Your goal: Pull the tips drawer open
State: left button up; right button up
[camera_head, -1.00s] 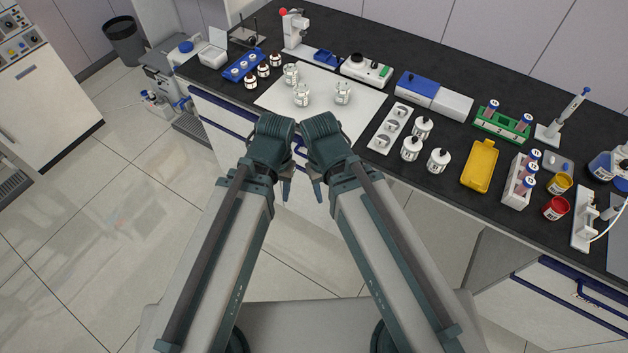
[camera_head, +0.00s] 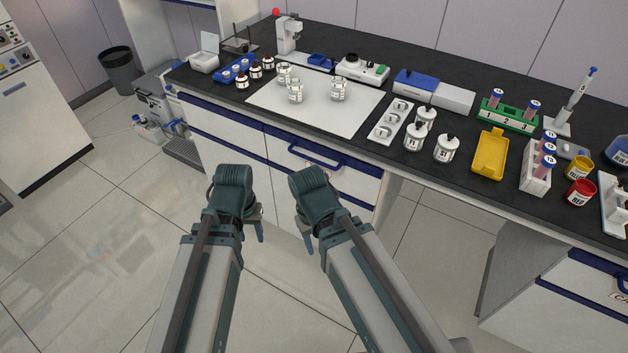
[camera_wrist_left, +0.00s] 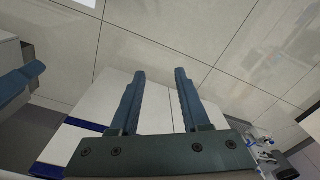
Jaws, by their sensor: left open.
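A white drawer front with a blue bar handle (camera_head: 316,158) is under the middle of the bench, shut. Another white drawer front (camera_head: 222,126) with a blue top strip is to its left, also shut. I see no readable tips label on either. My left gripper (camera_head: 252,230) hangs in front of the bench, below and left of the handle, apart from it. In the left wrist view its two fingers (camera_wrist_left: 160,75) are spread with nothing between them. My right gripper (camera_head: 305,235) is in front of the cabinet below the handle; its finger gap is unclear.
The black bench top (camera_head: 215,88) carries bottles, a white mat (camera_head: 330,110), racks and a yellow tray (camera_head: 490,154). Another drawer (camera_head: 585,285) with a partly visible label is at the lower right. Open floor (camera_head: 110,230) lies to the left.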

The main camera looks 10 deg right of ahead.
pick_arm(q)
jog(key=w+d+f+n+t+h+b, duration=0.1)
jog(key=w+d+f+t+h+b, duration=0.15)
jog(key=f+b, duration=0.4)
jog(key=w+d+f+n+t+h+b, duration=0.1)
jog(key=w+f+b, duration=0.2)
jog(key=f+b, duration=0.35)
jog(key=w+d+r+n+t+h, duration=0.2)
jog(key=w+d+r+n+t, duration=0.2)
jog(key=r, duration=0.3)
jog(key=w+d+r+n+t+h+b, duration=0.1)
jog(key=w+d+r+n+t+h, duration=0.2)
jog(key=w+r+n, duration=0.3)
jog(key=shift+w+d+r+t+h, duration=0.2)
jog(key=shift+d+r+t+h, duration=0.25)
jog(key=shift+t, duration=0.4)
pick_arm(e)
notch_tip(320, 180, down, 17)
jog(key=shift+r, duration=0.15)
